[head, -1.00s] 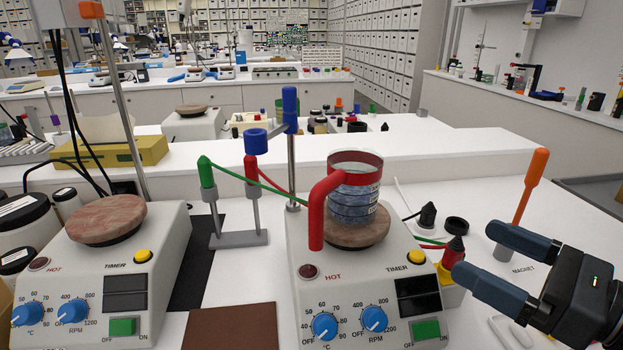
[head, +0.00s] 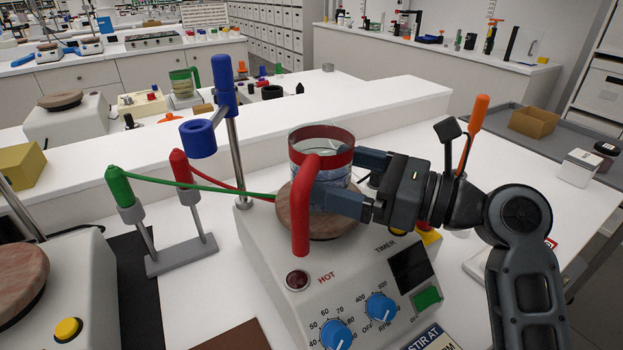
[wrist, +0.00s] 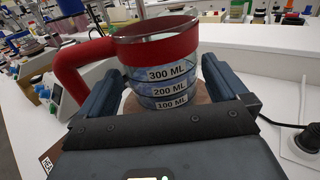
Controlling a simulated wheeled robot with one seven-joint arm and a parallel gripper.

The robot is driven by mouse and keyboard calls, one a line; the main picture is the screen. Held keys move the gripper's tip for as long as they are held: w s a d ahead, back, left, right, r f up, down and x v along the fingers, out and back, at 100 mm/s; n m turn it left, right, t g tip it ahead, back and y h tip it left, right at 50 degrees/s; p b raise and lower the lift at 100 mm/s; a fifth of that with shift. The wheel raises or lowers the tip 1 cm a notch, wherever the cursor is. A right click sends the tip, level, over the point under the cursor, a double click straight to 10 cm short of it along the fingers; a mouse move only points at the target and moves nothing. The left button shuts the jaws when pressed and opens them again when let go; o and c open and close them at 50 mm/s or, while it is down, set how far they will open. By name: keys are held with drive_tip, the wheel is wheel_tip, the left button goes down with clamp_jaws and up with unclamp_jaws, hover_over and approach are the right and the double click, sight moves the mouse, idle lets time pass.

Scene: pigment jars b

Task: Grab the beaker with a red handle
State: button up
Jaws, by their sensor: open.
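The beaker with a red rim band and red handle (head: 305,205) stands upright on the round plate of a hot-plate stirrer (head: 330,224). Its handle faces the front left. My gripper (head: 352,180) is open, with one finger on the near side of the beaker and the other on the far side. In the wrist view the beaker (wrist: 165,72) sits between the two fingers (wrist: 160,85), its 100, 200 and 300 ML labels facing the camera. The handle lies outside the left finger. I cannot tell whether either finger touches the glass.
A blue clamp on a metal rod (head: 228,100) stands just behind the stirrer. Red and green probes in a grey stand (head: 180,255) are at left, their cables running toward the rod. An orange-handled tool (head: 474,120) stands behind my arm. A second stirrer (head: 50,290) is at far left.

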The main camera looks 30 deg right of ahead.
drive_tip(key=x, duration=0.4)
drive_tip(key=shift+f, duration=0.15)
drive_tip(key=c, duration=1)
